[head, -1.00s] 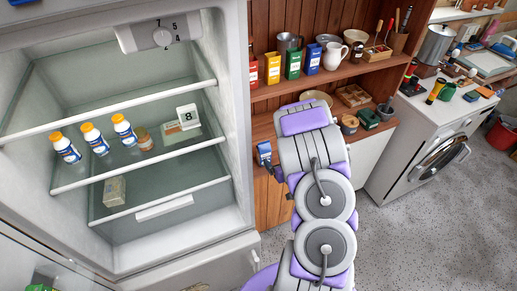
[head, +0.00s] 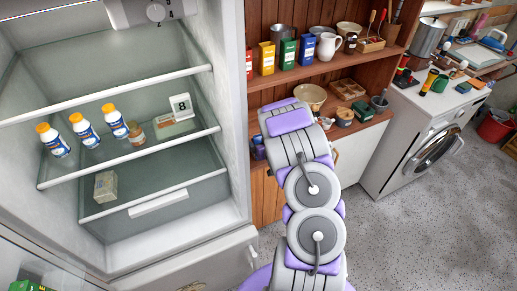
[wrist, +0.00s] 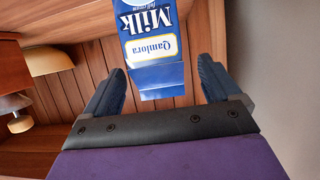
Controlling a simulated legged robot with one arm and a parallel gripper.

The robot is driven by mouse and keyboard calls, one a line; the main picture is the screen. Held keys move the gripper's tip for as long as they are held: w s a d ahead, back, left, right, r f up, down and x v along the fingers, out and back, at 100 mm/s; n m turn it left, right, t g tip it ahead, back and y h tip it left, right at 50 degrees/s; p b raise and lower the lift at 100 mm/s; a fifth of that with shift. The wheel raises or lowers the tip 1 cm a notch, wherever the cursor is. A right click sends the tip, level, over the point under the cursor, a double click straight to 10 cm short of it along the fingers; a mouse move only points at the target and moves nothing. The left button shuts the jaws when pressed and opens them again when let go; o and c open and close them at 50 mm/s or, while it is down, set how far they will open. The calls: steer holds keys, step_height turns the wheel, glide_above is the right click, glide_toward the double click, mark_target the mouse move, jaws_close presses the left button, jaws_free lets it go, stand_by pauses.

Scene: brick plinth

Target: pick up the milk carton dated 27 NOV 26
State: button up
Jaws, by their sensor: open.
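A blue and white milk carton (wrist: 155,45), marked "Qamlora Milk full cream", shows in the wrist view, upside down there and cut off by the top edge. No date can be read on its visible faces. My gripper (wrist: 162,72) is open, one dark blue finger on each side of the picture. The carton is seen in the gap between the fingers, nearer the left one; how far ahead it stands is hard to judge. In the head view my arm hides most of the gripper. A small dark blue patch (head: 258,149) shows left of the arm, too small to identify.
Behind the carton is a wooden panel (wrist: 75,92). A cream bowl (head: 312,97) is on the lower shelf. Coloured boxes, including a green one (head: 287,54), line the upper shelf. The open fridge (head: 245,120) stands left, with white bottles (head: 84,130) inside.

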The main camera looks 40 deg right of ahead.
steer(key=b+x, duration=0.1)
steer(key=x, duration=0.2)
steer(key=shift+w+f, duration=0.3)
steer(key=shift+f, duration=0.05)
steer(key=shift+w+d+f, duration=0.1)
steer(key=shift+w+d, duration=0.2)
steer(key=shift+d, duration=0.15)
steer(key=shift+a, duration=0.4)
steer(key=c, duration=0.5)
steer(key=shift+d, duration=0.25)
steer(key=c, duration=0.8)
step_height(320, 180, up, 4)
steer(key=shift+r+p, duration=0.1)
steer(key=shift+p, duration=0.65)
steer(key=s+a+p, duration=0.2)
steer(key=s, duration=0.2)
steer(key=s+a+p, duration=0.3)
steer(key=s, duration=0.2)
steer(key=s+a+r+p, duration=0.1)
steer(key=s+a+p, duration=0.1)
steer(key=s, duration=0.3)
steer(key=shift+s+a, duration=0.1)
steer(key=shift+a, duration=0.2)
